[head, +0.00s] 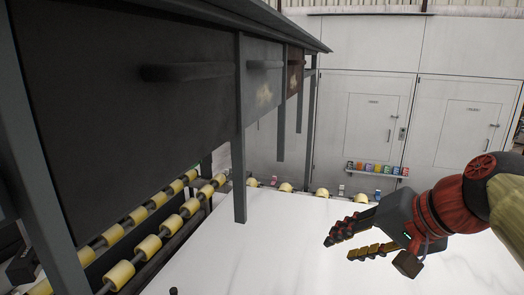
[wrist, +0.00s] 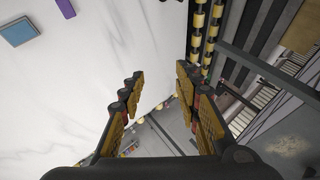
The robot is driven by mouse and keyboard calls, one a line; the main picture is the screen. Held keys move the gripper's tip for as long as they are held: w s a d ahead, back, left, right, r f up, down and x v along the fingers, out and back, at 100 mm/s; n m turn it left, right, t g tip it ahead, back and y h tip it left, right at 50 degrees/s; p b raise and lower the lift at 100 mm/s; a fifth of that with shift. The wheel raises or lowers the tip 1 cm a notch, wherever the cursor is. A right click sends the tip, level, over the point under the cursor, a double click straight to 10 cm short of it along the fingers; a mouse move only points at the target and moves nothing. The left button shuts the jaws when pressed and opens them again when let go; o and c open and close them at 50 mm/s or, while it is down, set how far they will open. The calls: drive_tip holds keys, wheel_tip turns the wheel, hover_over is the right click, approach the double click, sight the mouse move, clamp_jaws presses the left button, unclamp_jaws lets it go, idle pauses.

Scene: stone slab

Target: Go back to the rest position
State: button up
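My gripper (head: 340,249) is at the right of the head view, above the white stone slab (head: 255,250), with its fingers pointing left. In the wrist view my gripper (wrist: 158,75) shows two yellow and dark ridged fingers spread apart. It is open, and nothing is between the fingers. My red arm link (head: 450,205) reaches in from the right edge.
A dark overhead frame with panels (head: 120,80) fills the upper left, its posts reaching down near the slab. Yellow rollers (head: 148,246) run along the left. Small colourful items (head: 377,168) line a back-wall shelf. A blue square (wrist: 19,32) and a purple piece (wrist: 65,8) lie on the slab.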

drive_tip(key=s+d+f+n+h+b, duration=0.1)
drive_tip(key=s+f+b, duration=0.3)
drive_tip(key=f, duration=0.9)
drive_tip(key=s+f+n+g+h+b, duration=0.1)
drive_tip(key=s+f+n+h+b, duration=0.1)
drive_tip(key=s+f+b, duration=0.3)
drive_tip(key=s+d+f+n+h+b, duration=0.1)
drive_tip(key=s+f+b, duration=0.3)
drive_tip(key=f+b, duration=0.7)
drive_tip(key=shift+s+d+f+n+h, duration=0.15)
drive_tip(key=shift+d+f+n+h, duration=0.5)
drive_tip(key=shift+f, duration=5.2)
drive_tip(key=shift+a+n, duration=0.25)
drive_tip(key=shift+a, duration=0.1)
